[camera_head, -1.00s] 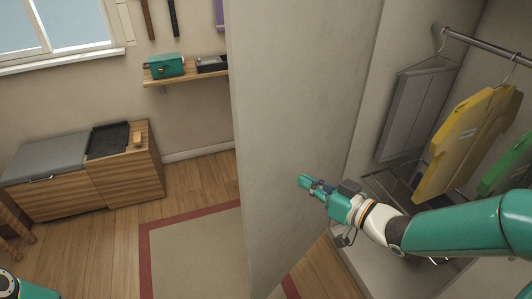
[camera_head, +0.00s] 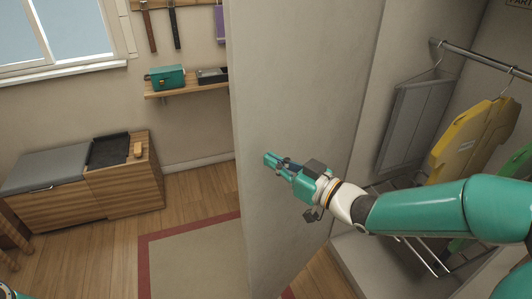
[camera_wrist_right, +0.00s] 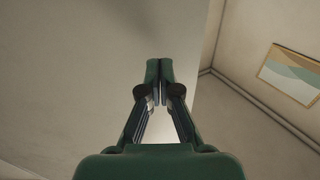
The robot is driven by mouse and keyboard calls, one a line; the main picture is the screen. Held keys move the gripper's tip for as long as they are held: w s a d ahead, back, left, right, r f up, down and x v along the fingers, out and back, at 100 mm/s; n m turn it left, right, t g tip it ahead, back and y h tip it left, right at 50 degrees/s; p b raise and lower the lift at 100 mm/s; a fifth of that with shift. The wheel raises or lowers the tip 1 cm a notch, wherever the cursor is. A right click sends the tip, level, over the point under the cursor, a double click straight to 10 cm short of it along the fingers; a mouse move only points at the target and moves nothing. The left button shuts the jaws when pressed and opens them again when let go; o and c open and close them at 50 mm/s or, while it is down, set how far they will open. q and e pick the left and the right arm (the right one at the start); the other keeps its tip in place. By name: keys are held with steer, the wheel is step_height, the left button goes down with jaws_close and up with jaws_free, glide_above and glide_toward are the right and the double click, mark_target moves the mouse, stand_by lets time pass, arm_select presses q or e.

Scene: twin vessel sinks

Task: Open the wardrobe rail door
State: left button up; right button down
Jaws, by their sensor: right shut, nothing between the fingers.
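The wardrobe door (camera_head: 290,100) is a tall, plain, pale panel that stands swung out in the middle of the head view. The wardrobe interior to its right is exposed, with a metal rail (camera_head: 485,58) across the top. My right gripper (camera_head: 272,162) is shut and empty, in front of the door's inner face. In the right wrist view its fingertips (camera_wrist_right: 159,68) meet, with the pale door panel (camera_wrist_right: 80,60) behind them. I cannot tell whether they touch the door. Only a bit of my left arm shows at the lower left corner; its gripper is out of view.
A grey hanging item (camera_head: 412,115) and a yellow one (camera_head: 470,140) hang in the wardrobe, near my right arm. A bench with a grey cushion (camera_head: 45,167) stands at the left. A wall shelf (camera_head: 185,88) holds a teal box (camera_head: 166,77). A red-bordered rug (camera_head: 195,265) lies on the floor.

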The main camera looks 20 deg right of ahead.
steer(key=shift+x, duration=1.3)
arm_select(q)
steer(key=shift+r, duration=0.45)
